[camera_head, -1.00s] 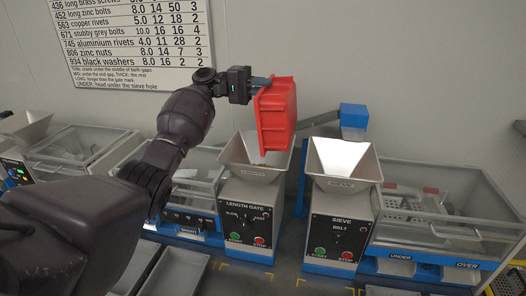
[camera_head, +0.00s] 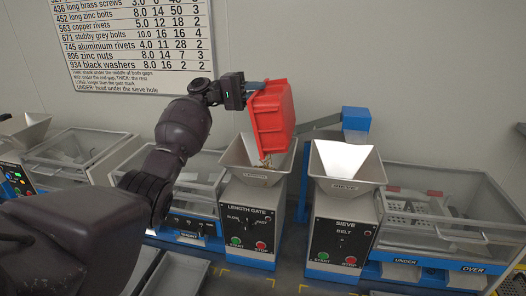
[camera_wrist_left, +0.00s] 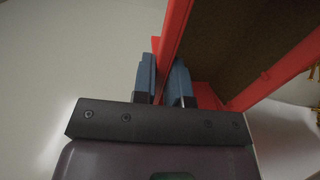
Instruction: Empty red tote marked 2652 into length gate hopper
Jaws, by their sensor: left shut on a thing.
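The red tote (camera_head: 272,112) is tipped steeply on its side above the length gate hopper (camera_head: 236,159). My left gripper (camera_head: 258,86) is shut on the tote's upper edge. In the left wrist view the blue fingers (camera_wrist_left: 163,80) pinch the red wall (camera_wrist_left: 176,28), and the tote's dark inside shows to the right. Small brass-coloured pieces (camera_head: 265,161) show at the tote's lower edge, over the hopper mouth. A few golden pieces (camera_wrist_left: 313,73) also show at the right edge of the left wrist view. The number on the tote cannot be read. My right gripper is not in view.
The sieve hopper (camera_head: 345,165) stands close to the right of the length gate machine (camera_head: 249,222). A blue-headed arm (camera_head: 355,119) rises behind them. Clear-walled bins (camera_head: 440,205) flank the machines. A printed chart (camera_head: 140,45) hangs on the wall.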

